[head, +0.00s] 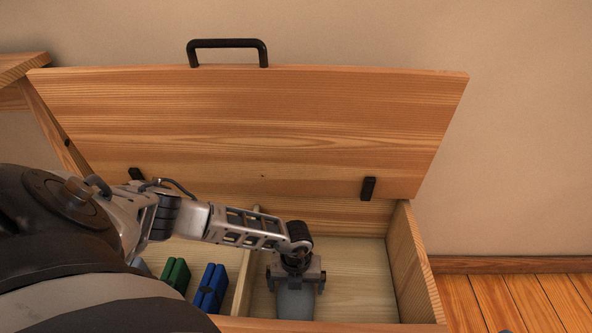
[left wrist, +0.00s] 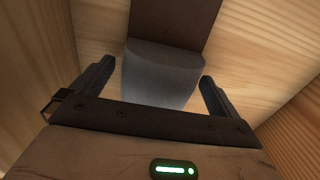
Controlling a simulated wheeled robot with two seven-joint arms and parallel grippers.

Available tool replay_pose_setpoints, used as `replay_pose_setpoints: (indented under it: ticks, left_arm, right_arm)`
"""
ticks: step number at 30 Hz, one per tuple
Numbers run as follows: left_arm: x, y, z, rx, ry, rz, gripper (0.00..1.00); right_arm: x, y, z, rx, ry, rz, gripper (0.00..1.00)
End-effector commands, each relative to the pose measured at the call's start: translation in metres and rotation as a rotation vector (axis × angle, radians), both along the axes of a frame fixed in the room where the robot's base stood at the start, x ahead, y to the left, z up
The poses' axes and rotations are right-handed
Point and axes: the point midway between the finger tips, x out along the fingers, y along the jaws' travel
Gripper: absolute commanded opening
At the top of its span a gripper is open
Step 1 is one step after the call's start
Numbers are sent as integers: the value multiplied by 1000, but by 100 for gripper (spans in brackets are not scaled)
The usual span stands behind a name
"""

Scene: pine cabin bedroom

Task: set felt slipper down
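The felt slipper is grey with a dark brown part; in the head view its grey part (head: 295,304) shows below my left gripper (head: 295,275), inside the right compartment of the open wooden chest (head: 414,262). In the left wrist view the slipper (left wrist: 160,75) lies between the two fingers of my left gripper (left wrist: 155,88). The fingers stand apart, with a narrow gap on each side of the slipper. The slipper appears to lie on the pale compartment floor (head: 355,265), though its contact is hidden.
A divider (head: 243,281) separates the left compartment, which holds a green item (head: 175,276) and a blue item (head: 210,288). The raised lid (head: 250,130) with its black handle (head: 228,43) stands behind my arm. Compartment floor right of the slipper is clear.

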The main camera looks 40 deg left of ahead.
Motion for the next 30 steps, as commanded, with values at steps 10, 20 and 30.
replay_pose_setpoints:
  ticks: [10, 20, 30]
  left_arm:
    - [0, 0, 48, 0, -1, -1, 100]
    - [0, 1, 110, 1, -2, 0, 100]
    - [0, 0, 123, 0, 0, 1, 100]
  right_arm:
    - [-2, -5, -3, -118, 25, -9, 30]
    - [-4, -14, -12, -269, 44, -19, 30]
    - [-5, -16, -16, -305, 47, -20, 30]
